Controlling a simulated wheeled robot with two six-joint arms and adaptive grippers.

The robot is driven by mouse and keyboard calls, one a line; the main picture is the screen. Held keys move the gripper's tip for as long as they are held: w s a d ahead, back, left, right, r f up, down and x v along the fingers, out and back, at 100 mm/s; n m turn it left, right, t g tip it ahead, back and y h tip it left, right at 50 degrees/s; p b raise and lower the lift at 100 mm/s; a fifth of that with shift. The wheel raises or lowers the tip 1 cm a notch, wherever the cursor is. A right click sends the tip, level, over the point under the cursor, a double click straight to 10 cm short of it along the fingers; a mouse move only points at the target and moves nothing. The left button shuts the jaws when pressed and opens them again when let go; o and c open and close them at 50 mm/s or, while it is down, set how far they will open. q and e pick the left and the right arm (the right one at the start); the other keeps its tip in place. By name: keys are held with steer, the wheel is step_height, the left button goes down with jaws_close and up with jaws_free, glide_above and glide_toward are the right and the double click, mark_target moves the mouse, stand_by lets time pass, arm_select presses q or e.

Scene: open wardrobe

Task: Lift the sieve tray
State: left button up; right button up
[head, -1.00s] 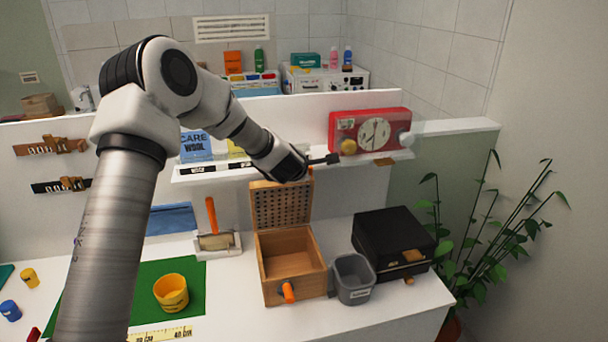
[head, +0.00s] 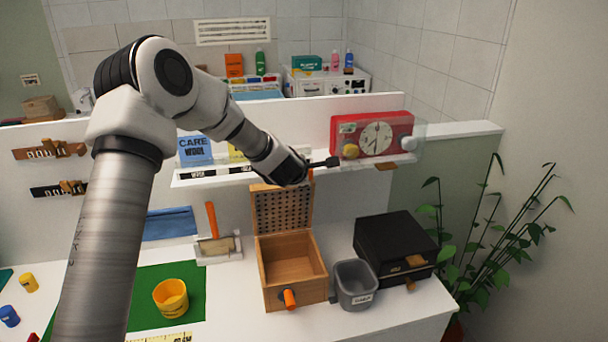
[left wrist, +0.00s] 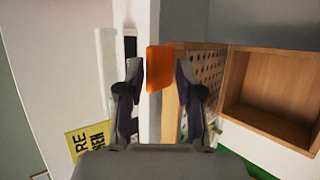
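The sieve tray (head: 283,208) is a wooden panel full of small holes. It stands nearly upright at the back of an open wooden box (head: 290,290). In the left wrist view the sieve tray (left wrist: 205,72) shows beside the box (left wrist: 270,122), with an orange handle (left wrist: 158,68) nearer the camera. My left gripper (head: 318,166) is at the tray's top edge. In the left wrist view its two dark fingers (left wrist: 160,78) stand on either side of the orange handle, with narrow gaps visible. Whether either finger touches it is hard to see. My right gripper is not in view.
A grey bin (head: 356,284) and a black box (head: 395,245) stand right of the wooden box. A yellow cup (head: 170,297) on a green mat and a scraper-like tool (head: 214,240) are to its left.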

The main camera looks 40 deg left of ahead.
arm_select(q)
steer(key=v, duration=1.1)
steer(key=shift+s, duration=0.15)
